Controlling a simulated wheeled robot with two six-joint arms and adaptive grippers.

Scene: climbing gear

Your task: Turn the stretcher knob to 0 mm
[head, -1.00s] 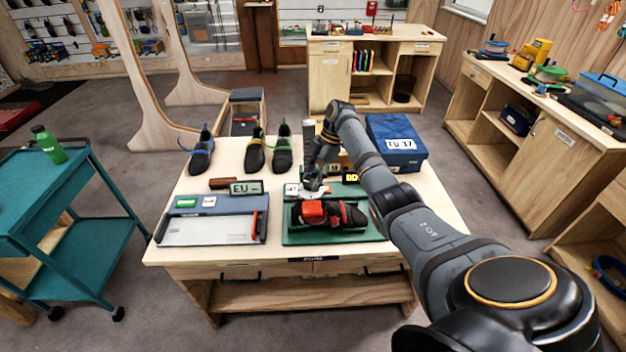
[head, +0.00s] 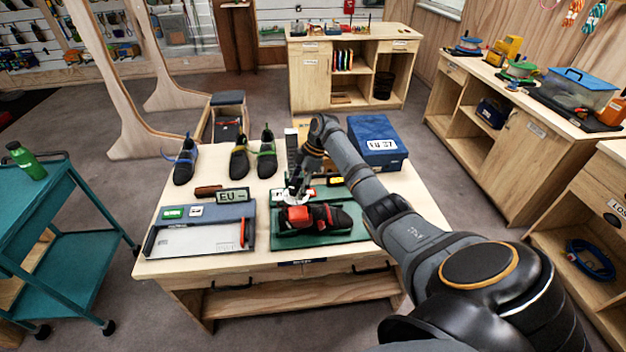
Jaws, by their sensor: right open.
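The shoe stretcher, with a red block (head: 297,216) at its left end and a dark and red shoe (head: 328,217), lies on a green mat (head: 350,237) on the wooden table. My right gripper (head: 297,194) points down just behind the red block, close above the mat's back part. It is open and looks empty. Whether it touches the stretcher I cannot tell. The knob and its scale are too small to make out. A small yellow-marked display (head: 335,182) sits right of the gripper. My left gripper is not in view.
A blue box (head: 377,135) stands at the table's back right. Three shoes (head: 238,160) stand at the back left. A measuring board (head: 203,237) and an EU sign (head: 232,197) lie left of the mat. A teal cart (head: 55,215) stands left of the table.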

